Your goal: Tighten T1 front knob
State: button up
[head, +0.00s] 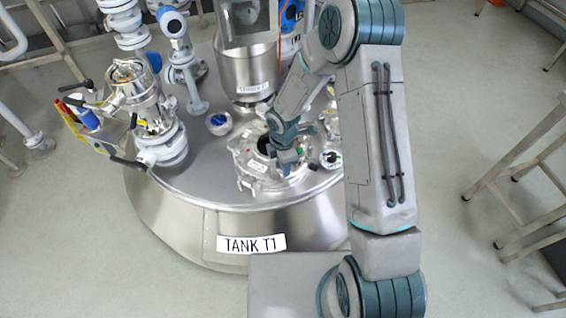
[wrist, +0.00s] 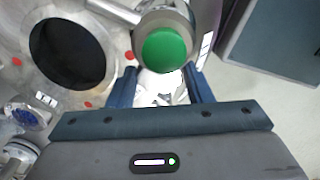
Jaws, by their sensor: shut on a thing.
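The metal knob with a green cap (wrist: 165,47) sits between the tips of my gripper (wrist: 163,72) in the wrist view; I take it as the T1 front knob. The fingers are shut on its sides, and its width fills the gap. A metal rod (wrist: 112,10) runs beside it at upper left. The dark hatch opening (wrist: 66,52) shows left of the knob in the wrist view.
A small blue-topped fitting (head: 219,121) stands left of the hatch, and another knob (head: 331,158) to its right. Valves and pipes (head: 160,140) crowd the tank's left side. A steel vessel (head: 248,75) rises behind. Open floor lies at right, before a metal frame (head: 520,160).

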jog(key=shift+r+m, duration=0.1)
jog(key=shift+m, duration=0.4)
jog(key=o, duration=1)
jog(key=shift+r, duration=0.1)
notch_tip(320, 180, up, 14)
jog(key=p, duration=0.2)
jog(key=shift+f+p, duration=0.2)
jog(key=shift+p, duration=0.15)
